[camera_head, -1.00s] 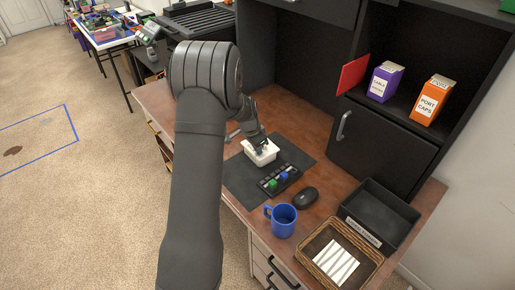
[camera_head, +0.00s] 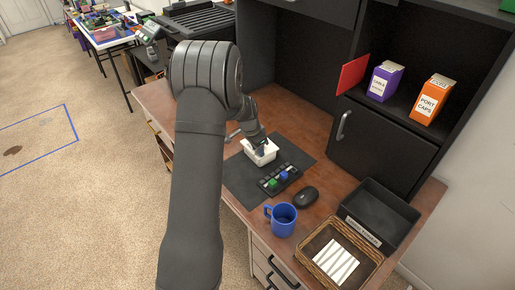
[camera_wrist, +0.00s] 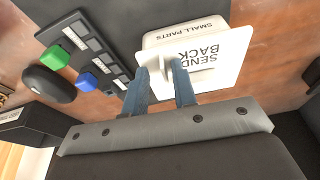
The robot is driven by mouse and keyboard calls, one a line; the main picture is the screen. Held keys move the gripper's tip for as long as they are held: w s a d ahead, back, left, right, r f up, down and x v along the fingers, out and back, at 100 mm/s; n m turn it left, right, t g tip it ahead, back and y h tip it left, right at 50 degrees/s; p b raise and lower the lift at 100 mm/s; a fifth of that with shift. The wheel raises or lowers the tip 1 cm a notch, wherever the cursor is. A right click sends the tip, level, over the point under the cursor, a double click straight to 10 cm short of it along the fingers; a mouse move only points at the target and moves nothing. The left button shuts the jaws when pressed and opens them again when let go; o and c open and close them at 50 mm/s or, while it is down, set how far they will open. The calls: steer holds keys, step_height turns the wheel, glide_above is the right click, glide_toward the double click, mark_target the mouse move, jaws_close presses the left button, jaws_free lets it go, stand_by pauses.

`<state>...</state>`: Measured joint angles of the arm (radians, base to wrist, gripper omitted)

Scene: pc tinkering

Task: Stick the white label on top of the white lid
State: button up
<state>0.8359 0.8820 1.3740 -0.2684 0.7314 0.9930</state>
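A white box (camera_head: 262,155) stands on the dark mat, under my gripper in the head view. In the wrist view a white surface with "SMALL PARTS" on it (camera_wrist: 186,32) is partly covered by a white plate reading "SEND BACK" (camera_wrist: 215,73). The plate's left end overlaps my fingers, where a thin upright white piece shows between them. My gripper (camera_wrist: 162,72) has its two blue-grey fingers visibly apart at this white piece. I cannot tell whether the plate rests flat on the white surface below. In the head view my gripper (camera_head: 262,144) hides part of the box.
A dark strip with a green block (camera_wrist: 52,58) and a blue block (camera_wrist: 87,80) lies beside the box. A black mouse (camera_head: 306,197), a blue mug (camera_head: 282,220), a wicker basket (camera_head: 312,248) of white pieces and a black tray (camera_head: 372,192) stand on the right.

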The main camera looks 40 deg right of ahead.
steer(key=v, duration=1.7)
steer(key=shift+r, duration=0.2)
steer(key=shift+a, duration=0.1)
steer(key=x, duration=1.7)
steer(key=shift+f, duration=0.25)
steer(key=shift+r, duration=0.1)
